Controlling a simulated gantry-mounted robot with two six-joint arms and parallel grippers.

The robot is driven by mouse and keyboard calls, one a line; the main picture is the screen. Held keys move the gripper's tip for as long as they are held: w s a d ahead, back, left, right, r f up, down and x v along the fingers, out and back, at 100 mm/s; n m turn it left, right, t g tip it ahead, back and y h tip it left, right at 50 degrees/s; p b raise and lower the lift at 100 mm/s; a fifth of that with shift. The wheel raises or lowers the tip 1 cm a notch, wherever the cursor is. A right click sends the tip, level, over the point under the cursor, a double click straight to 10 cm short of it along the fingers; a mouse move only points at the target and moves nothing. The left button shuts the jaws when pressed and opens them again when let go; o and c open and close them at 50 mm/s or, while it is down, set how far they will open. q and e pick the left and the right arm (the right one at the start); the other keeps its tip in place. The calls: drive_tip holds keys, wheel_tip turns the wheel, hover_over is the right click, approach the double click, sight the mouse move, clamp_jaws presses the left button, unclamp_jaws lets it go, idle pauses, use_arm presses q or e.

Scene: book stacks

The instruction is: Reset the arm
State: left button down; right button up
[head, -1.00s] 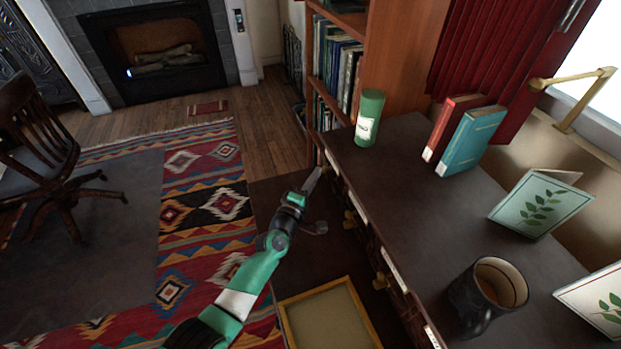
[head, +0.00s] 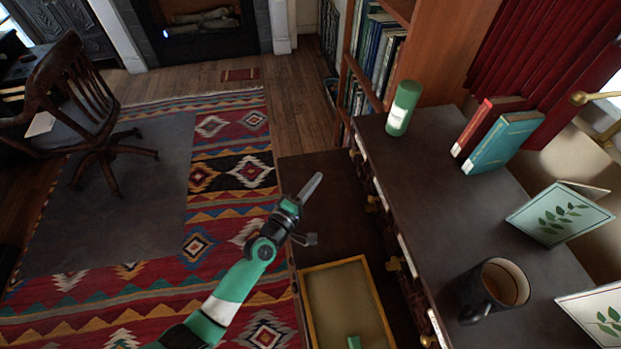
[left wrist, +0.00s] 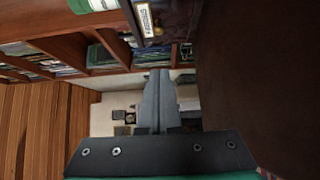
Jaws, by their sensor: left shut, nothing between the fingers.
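My left arm comes in from the lower left in the head view. Its left gripper (head: 312,186) is shut and empty, held in the air just left of the dark desk. In the left wrist view the shut fingers (left wrist: 158,100) point away from the camera with nothing between them. My right gripper is not in view.
On the desk (head: 425,185) stand a green cylinder (head: 403,108), a red book (head: 485,125), a teal book (head: 502,143), green-leaf cards (head: 558,213) and a dark mug (head: 478,298). A yellow-framed tray (head: 308,312) lies below the gripper. A wooden chair (head: 85,110) stands on the left.

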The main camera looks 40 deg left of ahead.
use_arm(q)
drive_tip(key=shift+s+a, duration=0.2)
drive_tip(key=shift+s, duration=0.65)
drive_tip(key=shift+w+d, duration=0.1)
